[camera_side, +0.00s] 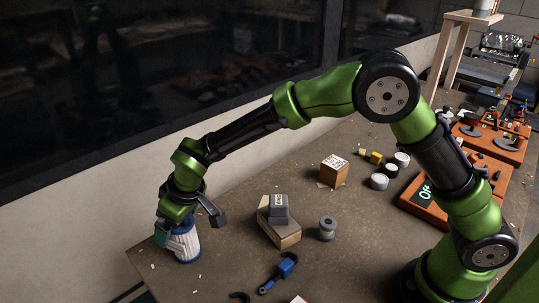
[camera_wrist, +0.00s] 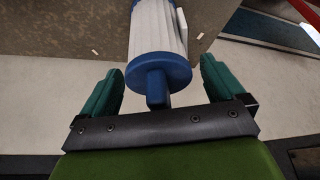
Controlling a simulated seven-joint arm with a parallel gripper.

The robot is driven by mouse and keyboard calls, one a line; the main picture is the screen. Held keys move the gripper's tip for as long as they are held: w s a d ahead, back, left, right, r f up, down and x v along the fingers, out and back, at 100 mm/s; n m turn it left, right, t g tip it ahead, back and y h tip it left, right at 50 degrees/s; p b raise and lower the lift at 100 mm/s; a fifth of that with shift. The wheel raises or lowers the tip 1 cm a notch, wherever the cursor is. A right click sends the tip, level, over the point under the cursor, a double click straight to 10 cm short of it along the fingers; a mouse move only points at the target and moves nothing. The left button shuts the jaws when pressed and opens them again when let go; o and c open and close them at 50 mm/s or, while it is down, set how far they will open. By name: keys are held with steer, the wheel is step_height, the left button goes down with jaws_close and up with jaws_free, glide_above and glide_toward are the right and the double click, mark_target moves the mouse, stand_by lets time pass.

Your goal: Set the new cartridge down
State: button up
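The cartridge (camera_side: 185,244) is a white pleated cylinder with blue ends. It stands roughly upright on the table near its left corner in the side view, and its base appears to rest on the tabletop. In the wrist view the cartridge (camera_wrist: 158,35) shows its blue end cap and small blue knob toward me. My gripper (camera_wrist: 162,66) is open, with its two teal fingers on either side of the knob and cap. A gap shows on both sides, so the fingers do not touch it. In the side view my gripper (camera_side: 163,233) partly hides the cartridge's top.
A cardboard box with a grey block (camera_side: 278,208) on it, a grey spool (camera_side: 327,228) and a blue tool (camera_side: 280,272) lie right of the cartridge. Small white scraps lie around it. The table edge (camera_side: 140,275) is close on its left.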

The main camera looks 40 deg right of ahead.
steer(key=shift+r, duration=0.55)
steer(key=s+d+r+m, duration=0.1)
steer(key=s+d+r, duration=0.2)
steer(key=d+r, duration=0.3)
steer(key=s+d+r+m, duration=0.1)
steer(key=s+d+r, duration=0.3)
steer(key=r, duration=0.5)
steer(key=s+d+m+t, duration=0.3)
steer(key=s+d+m, duration=0.3)
steer(key=s+d, duration=0.9)
steer(key=shift+s+d+r, duration=0.25)
steer(key=shift+s+r, duration=0.05)
steer(key=shift+s, duration=0.75)
